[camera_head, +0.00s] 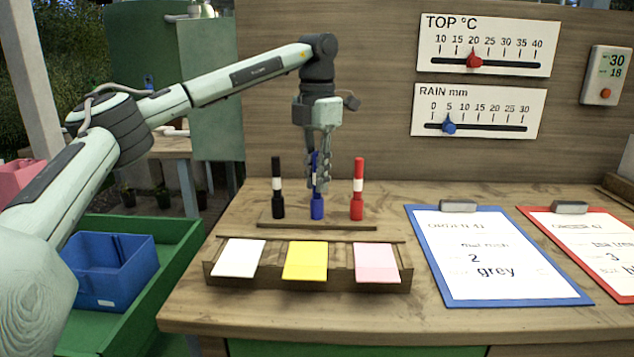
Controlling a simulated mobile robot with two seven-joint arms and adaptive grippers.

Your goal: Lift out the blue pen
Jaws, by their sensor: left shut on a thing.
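The blue pen (317,208) stands upright in the middle of a low wooden pen stand (290,222). A black pen (278,190) stands to its left and a red pen (357,190) to its right. My left gripper (318,185) points straight down and is shut on the blue pen's upper part, between the other two pens. Its fingers hide much of that upper part. The blue pen's foot is at about the level of its neighbours. My right gripper is not in view.
In front, a wooden tray (308,284) holds white, yellow and pink cards. A blue clipboard (447,290) and a red clipboard (601,285) lie to the right. A blue bin (112,270) sits low at left. Scales hang on the back wall.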

